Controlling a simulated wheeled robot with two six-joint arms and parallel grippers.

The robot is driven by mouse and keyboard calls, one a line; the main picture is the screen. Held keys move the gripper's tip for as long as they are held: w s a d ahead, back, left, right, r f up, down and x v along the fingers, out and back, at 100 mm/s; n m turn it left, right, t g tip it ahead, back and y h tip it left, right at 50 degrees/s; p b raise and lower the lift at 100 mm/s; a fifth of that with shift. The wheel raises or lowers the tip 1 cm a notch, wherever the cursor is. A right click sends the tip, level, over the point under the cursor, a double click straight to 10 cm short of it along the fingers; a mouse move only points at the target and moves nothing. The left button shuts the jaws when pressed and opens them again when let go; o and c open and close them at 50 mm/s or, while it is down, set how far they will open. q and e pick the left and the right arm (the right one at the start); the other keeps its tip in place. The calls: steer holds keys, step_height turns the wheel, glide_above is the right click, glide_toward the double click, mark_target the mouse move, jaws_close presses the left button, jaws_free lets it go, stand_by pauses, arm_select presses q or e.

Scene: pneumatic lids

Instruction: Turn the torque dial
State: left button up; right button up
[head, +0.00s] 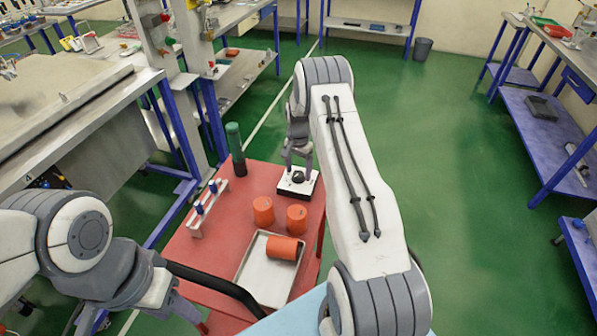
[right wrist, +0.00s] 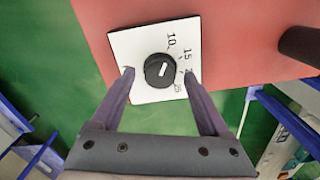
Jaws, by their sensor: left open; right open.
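The torque dial is a round black knob (right wrist: 160,71) with a short white mark, on a square white plate (right wrist: 125,42) printed with 10, 15 and other, partly hidden numbers. In the head view the dial (head: 298,177) sits at the far right corner of the red cart top. My right gripper (right wrist: 160,74) is open, with one fingertip on each side of the knob and a gap to it visible; it also shows in the head view (head: 297,165), above the plate.
The red cart top (head: 213,245) carries a dark green cylinder (head: 235,148), a rack with blue-topped pieces (head: 207,208), two standing orange cylinders (head: 263,210) and a metal tray (head: 256,277) with another orange cylinder lying in it. A steel workbench (head: 100,105) stands left.

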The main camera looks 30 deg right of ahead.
mark_target(299, 174)
arm_select(q)
step_height(299, 174, down, 2)
steer(key=shift+f+b, duration=0.15)
steer(key=shift+b, duration=0.9)
arm_select(e)
step_height(299, 174, up, 10)
steer(key=shift+f, duration=0.1)
